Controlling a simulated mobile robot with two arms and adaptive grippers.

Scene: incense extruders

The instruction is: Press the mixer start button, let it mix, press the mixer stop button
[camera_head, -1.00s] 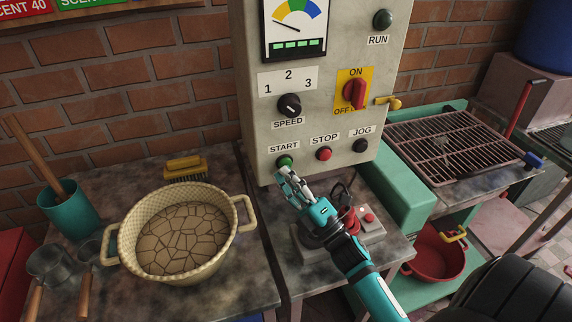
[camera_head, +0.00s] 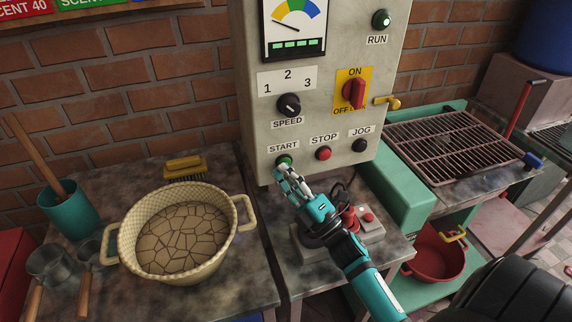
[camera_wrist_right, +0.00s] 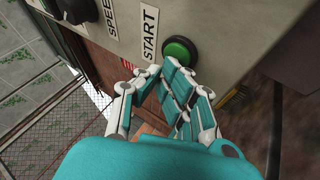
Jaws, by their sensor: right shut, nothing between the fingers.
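The control panel (camera_head: 320,125) shows a green START button (camera_head: 284,161), a red STOP button (camera_head: 323,153) and a black JOG button (camera_head: 359,145). My left gripper is not in view.
A woven cream pot (camera_head: 180,232) with cracked brown contents stands on the left table, beside a yellow brush (camera_head: 185,168) and a teal cup (camera_head: 70,208). A grill rack (camera_head: 450,145) is at the right. A red emergency-type button box (camera_head: 368,217) sits below the panel.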

